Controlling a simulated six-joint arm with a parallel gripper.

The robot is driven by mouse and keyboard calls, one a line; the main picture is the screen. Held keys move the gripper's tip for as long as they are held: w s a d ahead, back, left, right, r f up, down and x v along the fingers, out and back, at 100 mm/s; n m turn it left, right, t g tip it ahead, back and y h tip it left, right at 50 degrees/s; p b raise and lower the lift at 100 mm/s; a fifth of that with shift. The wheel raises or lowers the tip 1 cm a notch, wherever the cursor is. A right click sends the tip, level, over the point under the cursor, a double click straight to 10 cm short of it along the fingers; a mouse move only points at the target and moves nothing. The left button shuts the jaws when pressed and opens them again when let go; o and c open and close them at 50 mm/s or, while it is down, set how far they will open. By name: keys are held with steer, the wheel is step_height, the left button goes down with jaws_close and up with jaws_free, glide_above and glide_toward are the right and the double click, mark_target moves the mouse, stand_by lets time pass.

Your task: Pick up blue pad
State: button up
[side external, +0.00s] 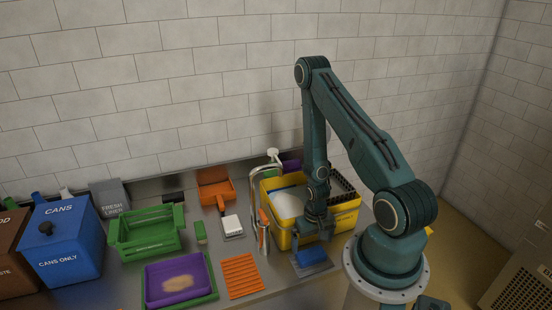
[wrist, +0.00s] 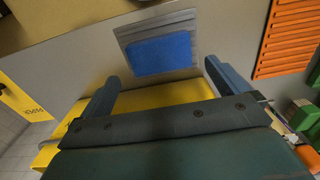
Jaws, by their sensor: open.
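The blue pad (side external: 310,256) lies on a grey mat (side external: 325,268) on the counter, in front of the yellow tub. In the wrist view the blue pad (wrist: 160,54) lies flat, ahead of and between my two fingertips, on the grey mat (wrist: 180,23). My gripper (side external: 315,238) is just above the pad, close to the tub's front wall. In the wrist view my gripper (wrist: 165,83) has its fingers wide apart with nothing between them. The exact height above the pad is hard to tell.
The yellow tub (side external: 345,221) stands right behind my gripper, with a tap (side external: 263,215) to its left. An orange ribbed mat (side external: 241,276) lies left of the pad; it also shows in the wrist view (wrist: 288,38). A purple tray (side external: 178,283) and green crate (side external: 148,236) stand further left.

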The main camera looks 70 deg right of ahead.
mark_target(311, 254)
steer(key=shift+f, duration=0.35)
steer(key=shift+s+a+f, duration=0.1)
steer(key=shift+f, duration=2.35)
steer(key=c, duration=0.8)
